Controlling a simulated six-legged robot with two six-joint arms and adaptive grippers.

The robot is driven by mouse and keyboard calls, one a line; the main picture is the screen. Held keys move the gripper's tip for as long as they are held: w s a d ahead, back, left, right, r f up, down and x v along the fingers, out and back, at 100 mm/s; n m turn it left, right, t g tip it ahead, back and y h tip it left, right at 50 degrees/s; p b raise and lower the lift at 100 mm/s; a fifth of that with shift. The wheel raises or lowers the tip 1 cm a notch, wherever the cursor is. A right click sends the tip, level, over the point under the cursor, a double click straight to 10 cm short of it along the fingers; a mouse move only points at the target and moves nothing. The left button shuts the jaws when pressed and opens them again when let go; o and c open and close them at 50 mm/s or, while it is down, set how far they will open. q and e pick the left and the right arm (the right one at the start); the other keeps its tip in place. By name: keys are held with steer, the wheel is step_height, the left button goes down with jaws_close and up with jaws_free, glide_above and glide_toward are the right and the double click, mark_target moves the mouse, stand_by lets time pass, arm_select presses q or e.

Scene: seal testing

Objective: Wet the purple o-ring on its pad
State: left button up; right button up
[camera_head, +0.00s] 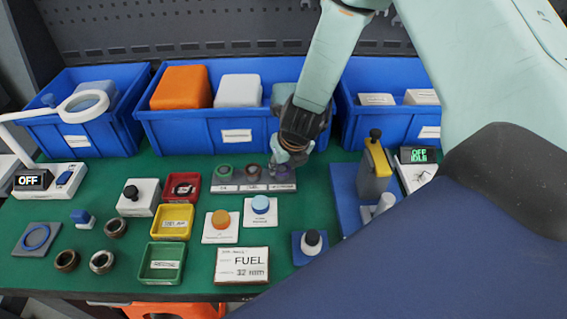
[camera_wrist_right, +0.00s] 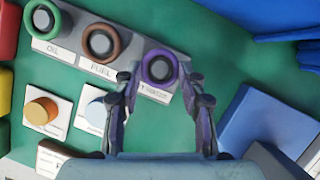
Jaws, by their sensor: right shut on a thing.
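The purple o-ring (camera_wrist_right: 159,67) sits around a dark round centre at the right end of a pale labelled strip (camera_wrist_right: 99,71), whose pads read OIL, FUEL and apparently WATER. My right gripper (camera_head: 284,160) reaches down over that end in the head view and partly hides the ring. In the right wrist view its fingers (camera_wrist_right: 163,80) stand on both sides of the purple o-ring, closed on it at the pad. A green ring (camera_wrist_right: 42,20) and a brown ring (camera_wrist_right: 102,43) sit on the other two pads. My left gripper is not in view.
Blue bins (camera_head: 217,128) line the back. Red, yellow (camera_head: 173,221) and green trays lie left. A blue stand (camera_head: 348,200) is on the right.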

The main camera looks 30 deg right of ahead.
steer(key=shift+r, duration=0.1)
steer(key=shift+r+p, duration=0.75)
steer(key=shift+r, duration=0.2)
steer(key=shift+r, duration=0.2)
steer(key=shift+r+p, duration=0.55)
steer(key=shift+p, duration=0.05)
stand_by(0.3)
stand_by(0.4)
